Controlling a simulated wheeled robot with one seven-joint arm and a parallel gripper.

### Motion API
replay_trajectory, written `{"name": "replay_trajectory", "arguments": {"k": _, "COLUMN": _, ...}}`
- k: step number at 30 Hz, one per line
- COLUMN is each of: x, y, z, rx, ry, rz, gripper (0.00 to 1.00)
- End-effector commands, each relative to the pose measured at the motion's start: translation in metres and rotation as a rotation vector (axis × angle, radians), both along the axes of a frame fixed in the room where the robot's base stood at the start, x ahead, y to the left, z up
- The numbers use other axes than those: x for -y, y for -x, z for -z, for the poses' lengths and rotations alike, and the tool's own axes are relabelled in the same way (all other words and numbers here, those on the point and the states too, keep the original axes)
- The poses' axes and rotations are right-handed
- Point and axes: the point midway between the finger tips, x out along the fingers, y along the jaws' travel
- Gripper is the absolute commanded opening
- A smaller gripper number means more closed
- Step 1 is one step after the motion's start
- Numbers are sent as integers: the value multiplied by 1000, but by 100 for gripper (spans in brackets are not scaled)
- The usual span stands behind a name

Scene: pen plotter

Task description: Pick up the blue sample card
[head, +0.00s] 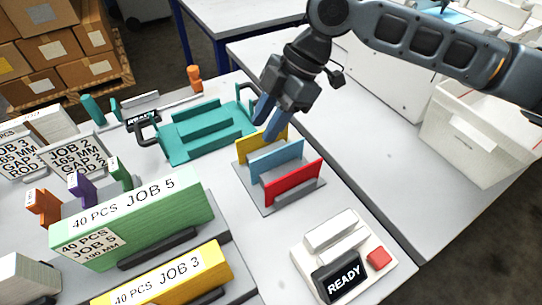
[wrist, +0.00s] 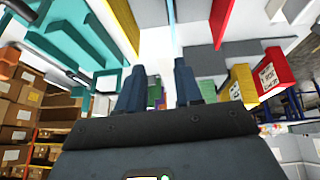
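The blue sample card (head: 277,162) stands upright in a grey holder (head: 262,200), between a yellow card (head: 247,149) and a red card (head: 294,184). My gripper (head: 264,129) is open and empty, at the yellow-card end of the holder; its fingers partly hide the yellow card. In the wrist view the fingers (wrist: 160,68) are apart. The blue card (wrist: 171,14) appears there as a thin edge beyond them, nearer the right finger. The yellow card (wrist: 122,18) is to its left and the red card (wrist: 224,18) to its right.
A teal fixture (head: 205,135) lies left of the holder. A white box with a READY screen (head: 338,283) stands in front. Green (head: 140,225) and yellow (head: 180,280) job blocks occupy the front left. Bare table lies around the holder.

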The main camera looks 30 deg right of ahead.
Motion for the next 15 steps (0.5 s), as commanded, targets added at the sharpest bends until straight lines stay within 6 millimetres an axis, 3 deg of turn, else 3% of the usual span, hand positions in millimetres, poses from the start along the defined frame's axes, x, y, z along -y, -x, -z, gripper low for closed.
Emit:
{"name": "replay_trajectory", "arguments": {"k": 1, "x": 17, "y": 4, "z": 3, "rx": -22, "ry": 42, "rz": -3, "gripper": 35}}
{"name": "replay_trajectory", "arguments": {"k": 3, "x": 32, "y": 9, "z": 6, "rx": -49, "ry": 75, "rz": -8, "gripper": 35}}
{"name": "replay_trajectory", "arguments": {"k": 6, "x": 41, "y": 13, "z": 10, "rx": -70, "ry": 100, "rz": -12, "gripper": 35}}
{"name": "replay_trajectory", "arguments": {"k": 15, "x": 32, "y": 15, "z": 36, "rx": -73, "ry": 103, "rz": -12, "gripper": 35}}
